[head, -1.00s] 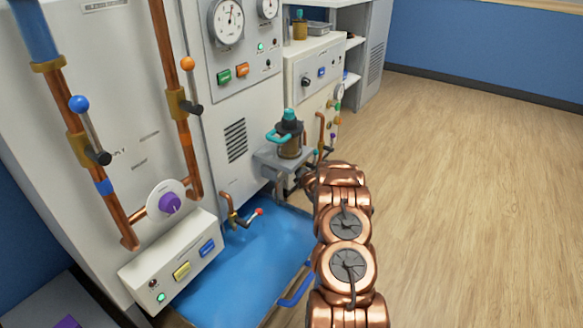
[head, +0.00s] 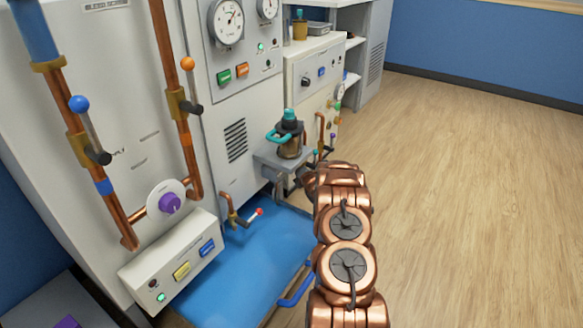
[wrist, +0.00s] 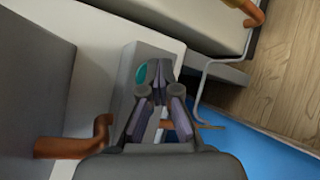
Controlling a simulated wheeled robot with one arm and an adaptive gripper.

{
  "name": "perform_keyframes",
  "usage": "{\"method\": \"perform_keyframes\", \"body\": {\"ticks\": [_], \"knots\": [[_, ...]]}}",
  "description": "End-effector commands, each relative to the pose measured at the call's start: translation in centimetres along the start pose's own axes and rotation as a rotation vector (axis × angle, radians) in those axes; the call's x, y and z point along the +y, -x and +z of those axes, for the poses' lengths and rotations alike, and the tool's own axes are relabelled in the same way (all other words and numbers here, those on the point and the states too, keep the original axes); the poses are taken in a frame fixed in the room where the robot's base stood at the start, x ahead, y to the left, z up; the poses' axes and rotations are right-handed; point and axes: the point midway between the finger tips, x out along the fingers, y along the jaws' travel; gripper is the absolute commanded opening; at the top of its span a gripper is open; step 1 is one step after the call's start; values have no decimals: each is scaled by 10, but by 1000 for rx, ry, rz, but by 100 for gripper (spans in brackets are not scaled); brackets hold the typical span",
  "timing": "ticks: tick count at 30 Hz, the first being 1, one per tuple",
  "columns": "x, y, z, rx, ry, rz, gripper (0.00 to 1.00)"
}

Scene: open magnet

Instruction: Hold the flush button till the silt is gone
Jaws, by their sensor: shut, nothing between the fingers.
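My gripper (wrist: 158,84) is shut and empty in the wrist view, its tips over a grey block (wrist: 150,58). A teal oval piece (wrist: 141,73) shows on or beside that block, just left of the tips. I cannot tell whether it is the flush button or whether the tips touch it. In the head view my copper arm hides the gripper. A control box at lower left has a yellow button (head: 182,271) and a blue button (head: 207,247); their labels are unreadable. The tray below looks blue (head: 245,265), and no silt is clearly visible.
A canister with a teal handle (head: 290,138) stands on a grey ledge beside my arm. A small copper tap with a red tip (head: 240,217) juts over the tray. Copper pipes with valve levers (head: 84,125) run up the cabinet. The wooden floor (head: 470,190) at right is clear.

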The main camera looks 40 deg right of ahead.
Motion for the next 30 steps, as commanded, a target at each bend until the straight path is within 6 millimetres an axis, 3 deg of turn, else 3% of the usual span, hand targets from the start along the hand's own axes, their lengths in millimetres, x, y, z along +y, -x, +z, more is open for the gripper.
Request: {"method": "perform_keyframes", "body": {"ticks": [30], "knots": [[-8,16,9,-1,0,0,0]]}}
